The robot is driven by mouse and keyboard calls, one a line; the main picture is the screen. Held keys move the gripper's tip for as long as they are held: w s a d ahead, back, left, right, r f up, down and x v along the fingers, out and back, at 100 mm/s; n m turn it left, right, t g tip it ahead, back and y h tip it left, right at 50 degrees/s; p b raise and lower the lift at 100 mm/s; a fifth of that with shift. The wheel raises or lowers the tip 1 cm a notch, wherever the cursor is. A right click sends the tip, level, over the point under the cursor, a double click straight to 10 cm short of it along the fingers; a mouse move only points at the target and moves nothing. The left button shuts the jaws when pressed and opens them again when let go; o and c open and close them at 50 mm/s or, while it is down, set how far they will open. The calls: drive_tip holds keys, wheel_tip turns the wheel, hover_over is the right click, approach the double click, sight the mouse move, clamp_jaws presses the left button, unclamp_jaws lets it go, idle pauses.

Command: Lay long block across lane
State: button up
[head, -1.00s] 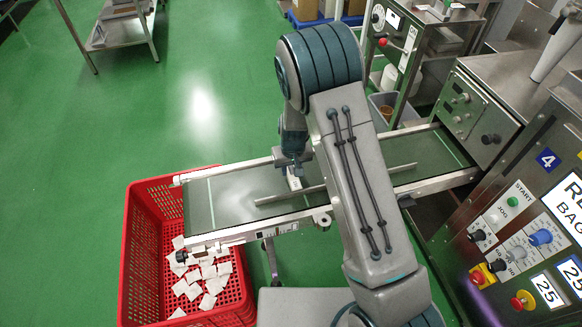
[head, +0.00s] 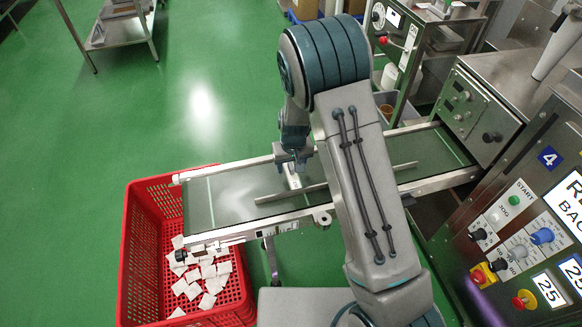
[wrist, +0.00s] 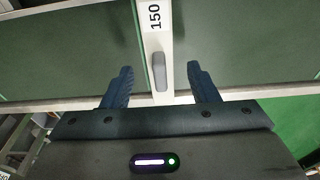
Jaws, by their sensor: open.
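The long block (wrist: 154,35) is a pale bar marked 150, with a grey upright grip piece (wrist: 159,72) on it. In the wrist view it runs across the green belt from the pale side rail out of the top of the picture. In the head view only a short pale part of it (head: 294,181) shows below my gripper (head: 297,163). In the wrist view my gripper (wrist: 160,70) is open, one dark blue finger on each side of the grip piece, with gaps on both sides. The block's far end is hidden.
A thin grey divider (head: 272,197) runs lengthwise on the conveyor belt (head: 232,198), partly behind my arm. A red crate (head: 142,250) with white teabags stands under the belt's left end. Machines with control panels (head: 520,235) stand at right. Open floor lies at left.

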sight(294, 177)
wheel_tip(294, 177, up, 11)
drive_tip(key=s, duration=0.1)
drive_tip(key=shift+s+d+r, duration=0.15)
drive_tip(key=shift+s+d, duration=0.1)
drive_tip(key=shift+s, duration=0.1)
idle(0.3)
drive_tip(key=s+d+r+m+p, duration=0.1)
drive_tip(key=s+d+r, duration=0.3)
drive_tip(key=s+r, duration=0.15)
drive_tip(key=s+d+r+m+p, duration=0.1)
drive_tip(key=s+d+r+p, duration=0.1)
drive_tip(key=s+d+r, duration=0.6)
drive_tip(key=s+r, duration=0.1)
drive_tip(key=s, duration=0.2)
drive_tip(key=s+d+r+m+t+p, duration=0.1)
drive_tip(key=s+d+r, duration=0.2)
drive_tip(key=s, duration=0.3)
drive_tip(key=shift+s+r, duration=0.25)
drive_tip(key=shift+r, duration=0.25)
